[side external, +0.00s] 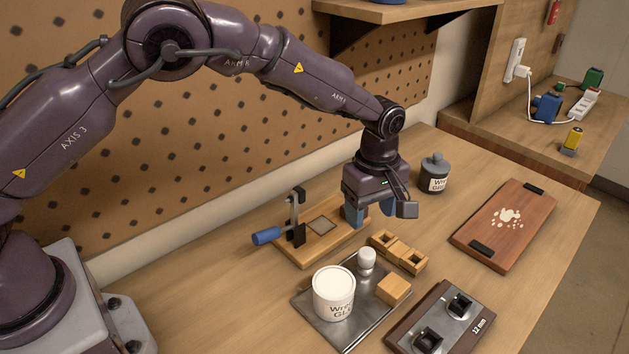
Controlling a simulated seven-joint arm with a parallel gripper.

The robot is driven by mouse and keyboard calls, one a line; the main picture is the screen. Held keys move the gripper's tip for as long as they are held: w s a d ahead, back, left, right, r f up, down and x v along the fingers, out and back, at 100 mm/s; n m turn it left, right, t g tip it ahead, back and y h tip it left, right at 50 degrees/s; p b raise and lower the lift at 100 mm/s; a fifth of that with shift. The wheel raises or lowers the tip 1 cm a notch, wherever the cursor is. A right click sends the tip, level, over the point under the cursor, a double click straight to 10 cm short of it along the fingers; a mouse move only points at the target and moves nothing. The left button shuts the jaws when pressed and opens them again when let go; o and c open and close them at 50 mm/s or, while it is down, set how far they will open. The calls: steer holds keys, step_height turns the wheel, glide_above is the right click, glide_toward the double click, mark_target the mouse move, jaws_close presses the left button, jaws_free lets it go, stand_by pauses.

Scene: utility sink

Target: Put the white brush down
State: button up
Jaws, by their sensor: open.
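No thing that is clearly a brush shows. A small white round-topped piece (366,260) stands upright on a metal tray (309,301); I cannot tell whether it is the white brush. My gripper (373,213) is open, with blue finger pads, above the bench behind the tray. Nothing shows between its fingers. It hangs just right of a wooden clamp fixture (290,253) with a blue handle, and over the far side of a small wooden block with square openings (398,252).
A white labelled tub (333,292) and a wooden block (394,289) share the tray. A dark plate with black fittings (438,322) lies at front right. A grey lidded jar (434,175) and a reddish board (505,226) stand farther back. Bare bench shows between jar and board.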

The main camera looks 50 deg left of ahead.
steer(key=shift+r, duration=0.1)
steer(key=s+a+r+m+t, duration=0.1)
steer(key=s+a+r+m, duration=0.2)
steer(key=r, duration=0.4)
steer(key=s+a+r+m+t+h, duration=0.1)
steer(key=s+a+r+m, duration=0.1)
steer(key=s+a+r, duration=0.3)
steer(key=s+a+r+m+t, duration=0.15)
steer(key=s+r, duration=0.25)
steer(key=r, duration=0.4)
steer(key=s+a+r+m+t, duration=0.1)
steer(key=s+m, duration=0.3)
steer(key=s, duration=0.4)
steer(key=s+a+m+t+y, duration=0.1)
steer(key=s+a+m, duration=0.3)
steer(key=s, duration=0.5)
steer(key=shift+s+a+r, duration=0.25)
steer(key=shift+a+r, duration=0.05)
steer(key=shift+r, duration=0.05)
steer(key=shift+o, duration=0.5)
steer(key=shift+m, duration=0.25)
